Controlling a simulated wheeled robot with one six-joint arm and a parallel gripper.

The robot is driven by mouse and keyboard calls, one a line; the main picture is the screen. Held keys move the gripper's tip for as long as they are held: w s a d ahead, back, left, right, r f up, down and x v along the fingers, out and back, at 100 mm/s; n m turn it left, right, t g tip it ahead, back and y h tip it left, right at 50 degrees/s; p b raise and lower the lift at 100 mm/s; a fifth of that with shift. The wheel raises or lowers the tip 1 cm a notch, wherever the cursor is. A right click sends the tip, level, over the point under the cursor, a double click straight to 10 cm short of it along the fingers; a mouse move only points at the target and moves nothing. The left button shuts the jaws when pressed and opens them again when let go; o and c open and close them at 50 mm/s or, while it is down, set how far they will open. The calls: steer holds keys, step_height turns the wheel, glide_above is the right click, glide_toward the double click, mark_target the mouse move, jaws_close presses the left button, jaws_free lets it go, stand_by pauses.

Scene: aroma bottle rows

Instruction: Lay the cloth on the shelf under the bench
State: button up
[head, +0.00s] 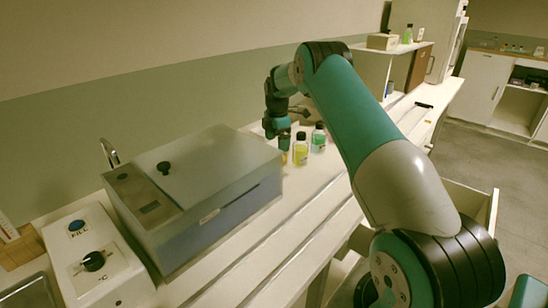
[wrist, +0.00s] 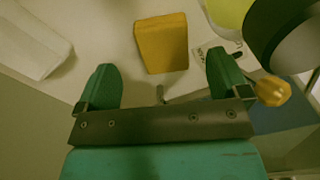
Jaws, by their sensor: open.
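My gripper (head: 283,143) is over the bench top (head: 330,195), behind the grey water bath and beside the small bottles. In the wrist view my gripper (wrist: 162,82) is open, its two green fingers wide apart with nothing between the tips. A yellow-orange block-like piece (wrist: 162,43) lies just beyond the fingers. A pale, flat-sided piece (wrist: 32,42) lies at the upper left. I cannot tell whether either is the cloth. The shelf under the bench is not clear in the head view, where my arm covers much of that side.
A yellow bottle (head: 300,152) and a green bottle (head: 318,138) stand close to my gripper. The water bath (head: 195,190) and a white dial unit (head: 95,260) fill the near bench. An open drawer (head: 480,205) juts out at right. Floor (head: 480,160) is free beyond it.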

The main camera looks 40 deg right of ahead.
step_height(320, 180, down, 5)
steer(key=shift+s+f+p, duration=0.1)
steer(key=shift+p, duration=0.35)
steer(key=shift+c, duration=0.4)
steer(key=c, duration=1)
